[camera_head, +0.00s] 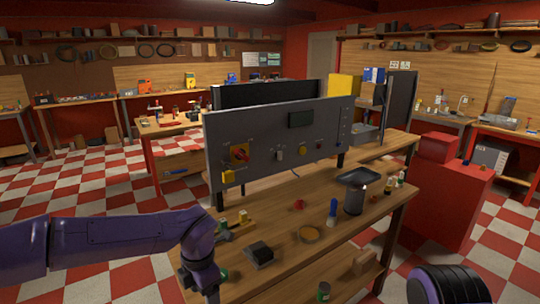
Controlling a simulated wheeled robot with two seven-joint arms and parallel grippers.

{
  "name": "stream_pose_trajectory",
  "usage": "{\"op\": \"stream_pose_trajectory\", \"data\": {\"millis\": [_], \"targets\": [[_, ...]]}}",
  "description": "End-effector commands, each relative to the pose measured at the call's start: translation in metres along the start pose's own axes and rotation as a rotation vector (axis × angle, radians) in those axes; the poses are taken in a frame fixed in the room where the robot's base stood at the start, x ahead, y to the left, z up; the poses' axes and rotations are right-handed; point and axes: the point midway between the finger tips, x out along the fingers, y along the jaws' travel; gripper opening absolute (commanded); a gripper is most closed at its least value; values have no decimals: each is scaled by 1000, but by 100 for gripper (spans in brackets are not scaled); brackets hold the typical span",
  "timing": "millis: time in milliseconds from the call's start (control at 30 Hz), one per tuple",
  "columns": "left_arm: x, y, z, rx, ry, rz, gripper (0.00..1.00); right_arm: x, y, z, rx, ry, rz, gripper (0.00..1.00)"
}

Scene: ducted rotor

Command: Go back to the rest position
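My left arm (120,245) comes in from the left, bends at the near left corner of the wooden bench (290,265) and runs down out of the bottom edge. Its gripper is hidden below the frame. A rounded purple and black part of my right arm (440,286) shows at the bottom right, and its gripper is out of view.
A red cabinet (450,205) stands at right. Other workbenches line the walls. Checkered floor (90,190) is open at left.

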Motion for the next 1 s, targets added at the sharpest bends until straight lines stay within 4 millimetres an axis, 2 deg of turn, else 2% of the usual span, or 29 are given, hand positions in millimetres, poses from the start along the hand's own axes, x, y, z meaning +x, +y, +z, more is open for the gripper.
{"op": "stream_pose_trajectory", "data": {"millis": [267,367,567,667,767,833,900,1000], "targets": [[52,0,-20,93,100,108,71,4,0,1,0,1,0,43],[77,-1,-31,149,149,162,71,6,-1,2,0,1,0,43],[145,-4,-70,357,278,310,71,12,-1,5,0,0,0,43],[189,-10,-101,540,351,392,71,17,-2,7,0,0,0,43],[241,-27,-149,833,417,459,71,24,-2,10,0,0,0,43],[276,-48,-192,1101,436,465,71,30,-3,12,0,0,0,43],[298,-72,-233,1342,421,428,71,34,-3,14,0,0,0,43],[310,-101,-278,1574,377,346,71,37,-3,15,0,0,0,43]]}}
